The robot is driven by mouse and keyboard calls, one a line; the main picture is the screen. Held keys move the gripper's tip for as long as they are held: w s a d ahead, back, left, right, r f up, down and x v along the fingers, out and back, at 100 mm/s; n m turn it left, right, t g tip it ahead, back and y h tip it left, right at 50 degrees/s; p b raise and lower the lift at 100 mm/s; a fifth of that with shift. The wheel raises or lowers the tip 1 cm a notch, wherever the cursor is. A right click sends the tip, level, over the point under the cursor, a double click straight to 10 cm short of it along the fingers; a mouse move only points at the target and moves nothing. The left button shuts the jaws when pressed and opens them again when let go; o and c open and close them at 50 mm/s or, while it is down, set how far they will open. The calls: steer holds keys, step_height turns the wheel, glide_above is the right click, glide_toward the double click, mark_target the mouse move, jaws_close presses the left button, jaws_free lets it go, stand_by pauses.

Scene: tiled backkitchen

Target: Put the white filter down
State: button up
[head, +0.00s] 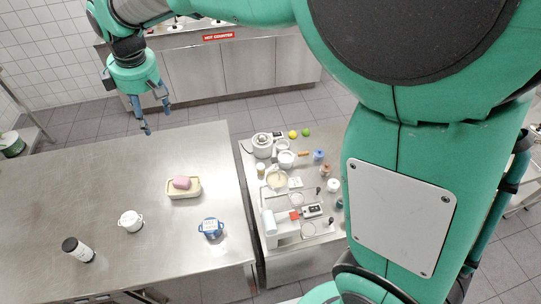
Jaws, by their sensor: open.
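A small white vessel (131,220) stands upright on the left steel table (60,190). It may be the white filter, but it is too small to tell for sure. My gripper (157,121) hangs at the upper left, near the far edge of that table. Its blue fingers are apart with nothing between them. The white vessel is well below it in the picture, apart from it.
The left table also holds a pink item in a tan tray (170,194), a blue pot (210,228) and a dark-capped jar (78,249). A right table (283,275) is crowded with small items. A counter (193,75) stands behind. The left table's far part is clear.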

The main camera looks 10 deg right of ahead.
steer(key=s+d+r+m+t, duration=0.1)
steer(key=s+d+r+m, duration=0.2)
steer(key=d, duration=0.5)
steer(key=s+d+r+m, duration=0.2)
steer(key=s+d, duration=0.3)
steer(key=d, duration=0.3)
steer(key=s+d+r+m+t, duration=0.1)
steer(key=s+d+r+m, duration=0.2)
steer(key=d, duration=0.5)
steer(key=s+d+f+m, duration=0.2)
steer(key=s+d+m, duration=0.2)
steer(key=s+d, duration=0.3)
steer(key=s+d+f+m+t+h, duration=0.1)
steer(key=s+d+f+m, duration=0.2)
steer(key=s+d, duration=0.4)
steer(key=s+m, duration=0.1)
steer(key=s, duration=0.3)
steer(key=shift+d+f, duration=0.15)
steer(key=shift+f, duration=0.05)
steer(key=shift+s, duration=0.1)
step_height(320, 180, down, 15)
steer(key=b, duration=1.5)
steer(key=shift+f, duration=0.15)
